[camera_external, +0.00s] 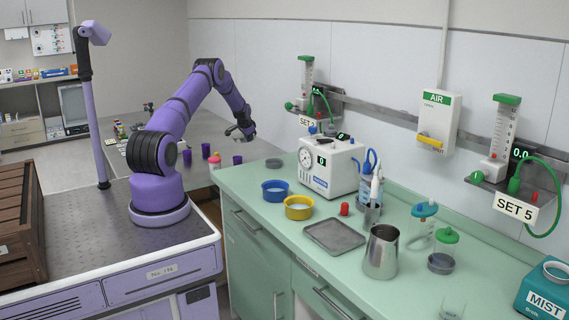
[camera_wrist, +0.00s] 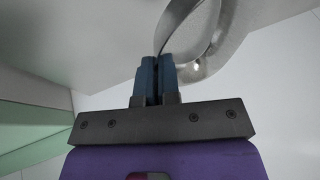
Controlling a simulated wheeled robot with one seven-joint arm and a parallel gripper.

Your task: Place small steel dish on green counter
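My gripper (camera_external: 240,133) is raised at the far end of the green counter (camera_external: 325,208), above the grey work surface behind it. In the wrist view the blue fingers of my gripper (camera_wrist: 157,65) are closed together on the rim of a shiny steel dish (camera_wrist: 222,38). The dish is tilted in that view and only part of it shows. In the external view the dish is a small grey shape at the fingertips, held in the air and apart from the counter.
On the counter stand a blue bowl (camera_external: 275,190), a yellow bowl (camera_external: 299,208), a grey tray (camera_external: 334,236), a steel pitcher (camera_external: 382,253) and a white device (camera_external: 332,166). A small grey dish (camera_external: 273,163) lies at its far end. Purple cups (camera_external: 205,151) stand behind.

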